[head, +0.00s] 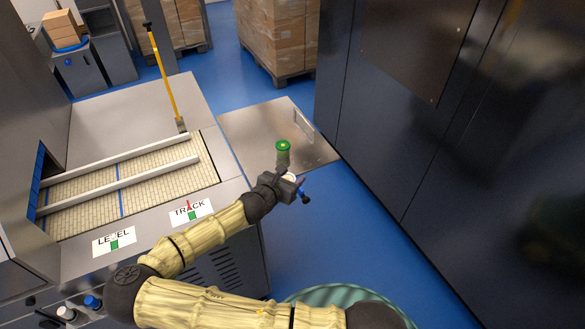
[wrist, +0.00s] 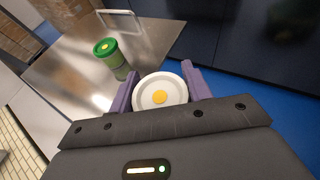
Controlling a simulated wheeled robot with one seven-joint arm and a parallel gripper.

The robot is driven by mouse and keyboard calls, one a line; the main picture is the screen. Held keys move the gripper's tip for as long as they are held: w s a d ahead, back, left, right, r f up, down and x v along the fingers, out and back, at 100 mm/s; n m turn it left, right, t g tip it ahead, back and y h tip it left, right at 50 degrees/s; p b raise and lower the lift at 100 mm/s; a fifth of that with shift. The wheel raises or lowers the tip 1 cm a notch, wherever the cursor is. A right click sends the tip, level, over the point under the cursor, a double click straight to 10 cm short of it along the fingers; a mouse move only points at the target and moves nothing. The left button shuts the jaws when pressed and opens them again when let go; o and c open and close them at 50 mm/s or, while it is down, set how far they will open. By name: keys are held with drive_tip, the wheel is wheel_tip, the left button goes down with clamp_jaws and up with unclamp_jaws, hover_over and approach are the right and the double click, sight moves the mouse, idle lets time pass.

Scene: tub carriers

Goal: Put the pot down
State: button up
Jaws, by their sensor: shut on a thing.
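My gripper (head: 289,181) is shut on a white round pot (wrist: 150,101), with one purple finger on each side of it. The pot's white top has a yellow dot in its middle. In the head view the pot is mostly hidden by my gripper, and only a bit of white shows. My gripper is by the near edge of a steel table top (head: 250,122); I cannot tell whether the pot touches it. A green-lidded pot (head: 283,147) stands on this top just beyond my gripper; it also shows in the wrist view (wrist: 107,50), left of the held pot.
A wire handle (head: 303,123) rises at the table's far right edge. The conveyor machine (head: 130,190) with its two rails stands left, with a yellow-handled tool (head: 164,80) on it. Dark cabinets (head: 420,90) stand right. The steel top's left part is bare.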

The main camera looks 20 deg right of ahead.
drive_tip(key=f, duration=0.1)
drive_tip(key=n+t+y, duration=0.1)
drive_tip(key=f+n+b, duration=0.1)
drive_tip(key=shift+w+a+f+t+y, duration=0.15)
drive_tip(key=shift+w+f+t+y, duration=0.15)
drive_tip(key=shift+y, duration=0.1)
drive_tip(key=shift+w+a+r+n+t+y+b, duration=0.15)
drive_tip(key=shift+w+r+n+t+y+b, duration=0.25)
drive_tip(key=shift+n+y+b, duration=0.7)
drive_tip(key=shift+w+a+r+n+t+y+b, duration=0.1)
drive_tip(key=shift+w+r+n+t+y+b, duration=0.3)
drive_tip(key=shift+n+y, duration=1.05)
drive_tip(key=shift+w+a+r+n+t+y+b, duration=0.2)
drive_tip(key=shift+r+n+t+y+b, duration=0.35)
drive_tip(key=shift+n+y+b, duration=0.7)
drive_tip(key=shift+w+p, duration=0.1)
drive_tip(key=shift+p, duration=0.2)
